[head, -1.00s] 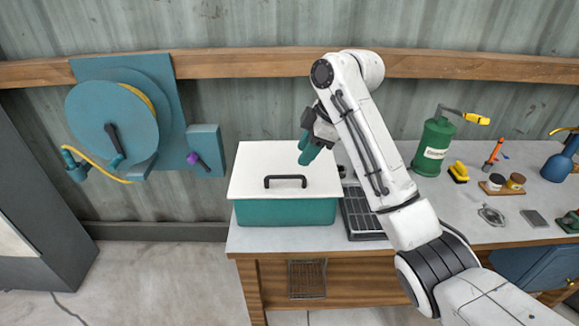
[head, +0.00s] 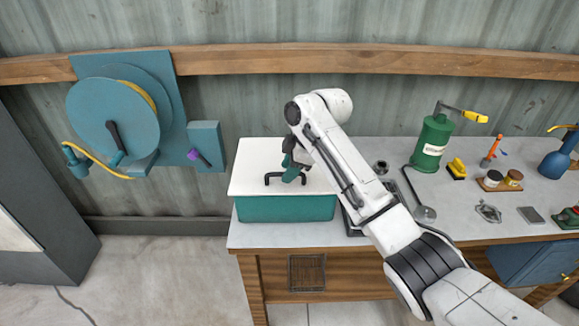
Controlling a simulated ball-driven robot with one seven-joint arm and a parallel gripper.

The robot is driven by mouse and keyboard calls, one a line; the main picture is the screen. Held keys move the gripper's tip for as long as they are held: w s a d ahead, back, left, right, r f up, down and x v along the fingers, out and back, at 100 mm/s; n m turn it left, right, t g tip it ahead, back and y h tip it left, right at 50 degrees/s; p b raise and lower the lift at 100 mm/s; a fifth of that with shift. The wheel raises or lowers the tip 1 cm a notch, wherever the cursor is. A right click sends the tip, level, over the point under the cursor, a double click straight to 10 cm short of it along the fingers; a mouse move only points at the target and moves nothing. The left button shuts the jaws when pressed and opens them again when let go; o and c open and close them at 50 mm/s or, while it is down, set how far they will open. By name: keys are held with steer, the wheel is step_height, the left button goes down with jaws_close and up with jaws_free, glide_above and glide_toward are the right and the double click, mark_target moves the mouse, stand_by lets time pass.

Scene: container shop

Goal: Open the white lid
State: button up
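The white lid (head: 255,168) lies flat and closed on the teal box (head: 285,208) at the left end of the workbench. A black handle (head: 270,178) stands on top of the lid near its front. My gripper (head: 290,176), with teal fingers, is down at the right part of this handle. The fingers overlap the handle in the picture and hide some of it. I cannot tell whether they touch it or are closed around it.
A grate and sink area (head: 353,222) lies right of the box, partly behind my arm. A green canister (head: 433,142), a yellow brush (head: 456,168) and jars (head: 503,179) stand farther right. A hose reel (head: 113,122) hangs on the wall at left.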

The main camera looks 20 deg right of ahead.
jaws_close()
stand_by(0.4)
stand_by(0.4)
